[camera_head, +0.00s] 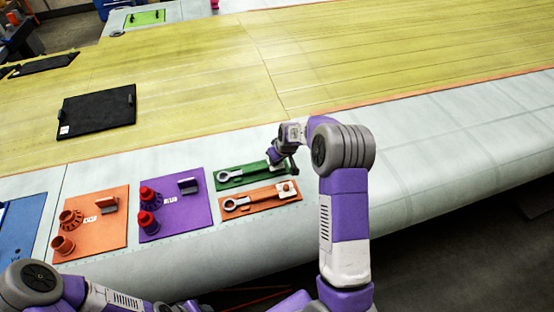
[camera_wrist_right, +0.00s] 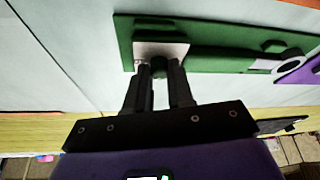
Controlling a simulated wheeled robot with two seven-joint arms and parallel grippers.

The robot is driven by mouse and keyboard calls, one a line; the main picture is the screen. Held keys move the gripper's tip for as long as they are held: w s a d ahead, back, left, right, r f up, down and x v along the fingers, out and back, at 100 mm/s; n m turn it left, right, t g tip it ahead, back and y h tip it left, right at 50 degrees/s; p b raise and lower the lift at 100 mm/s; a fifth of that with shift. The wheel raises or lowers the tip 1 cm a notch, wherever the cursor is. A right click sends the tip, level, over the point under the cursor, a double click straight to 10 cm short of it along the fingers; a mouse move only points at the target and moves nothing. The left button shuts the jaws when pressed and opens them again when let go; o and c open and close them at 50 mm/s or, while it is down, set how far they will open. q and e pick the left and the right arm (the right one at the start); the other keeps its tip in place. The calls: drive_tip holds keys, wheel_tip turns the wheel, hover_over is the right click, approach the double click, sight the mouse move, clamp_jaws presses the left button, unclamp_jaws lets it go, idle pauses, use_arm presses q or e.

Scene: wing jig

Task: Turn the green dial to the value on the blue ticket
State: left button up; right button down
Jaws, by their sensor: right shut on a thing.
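In the right wrist view the green board (camera_wrist_right: 220,58) carries a dark round knob (camera_wrist_right: 158,67) on that light patch. My right gripper (camera_wrist_right: 160,74) is shut on this knob, its fingers on either side. In the head view my right gripper (camera_head: 281,163) partly hides that end of the board. My left arm shows at the lower left, but its gripper is out of view. I see no readable value or clear blue ticket.
An orange board (camera_head: 260,206) with a similar wrench shape lies just in front. Left are a purple board (camera_head: 176,222) with red-topped knobs, another orange board (camera_head: 112,232) and a blue board (camera_head: 20,225). A black panel (camera_head: 97,112) lies behind. The wing surface right is clear.

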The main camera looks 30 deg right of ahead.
drive_tip(key=shift+d+f+n+y+b, duration=0.2)
drive_tip(key=shift+n+y+b, duration=0.3)
drive_tip(key=shift+n+b, duration=0.85)
drive_tip(key=shift+w+d+r+n+y+b, duration=0.1)
drive_tip(key=shift+n+y+b, duration=0.4)
drive_tip(key=shift+n+b, duration=0.65)
drive_tip(key=n+g, duration=0.1)
drive_tip(key=n, duration=0.1)
drive_tip(key=shift+r+n+y, duration=0.1)
drive_tip(key=shift+n+y, duration=0.2)
drive_tip(key=shift+y, duration=0.1)
drive_tip(key=shift+w+r+n+g+y, duration=0.1)
drive_tip(key=shift+n+g+y, duration=0.15)
drive_tip(key=shift+n, duration=0.7)
drive_tip(key=shift+w+n+g+y, duration=0.1)
drive_tip(key=shift+n+g+y, duration=0.15)
drive_tip(key=shift+n, duration=0.7)
drive_tip(key=shift+d, duration=0.1)
drive_tip(key=c, duration=1.3)
unclamp_jaws()
drive_tip(key=shift+o, duration=0.2)
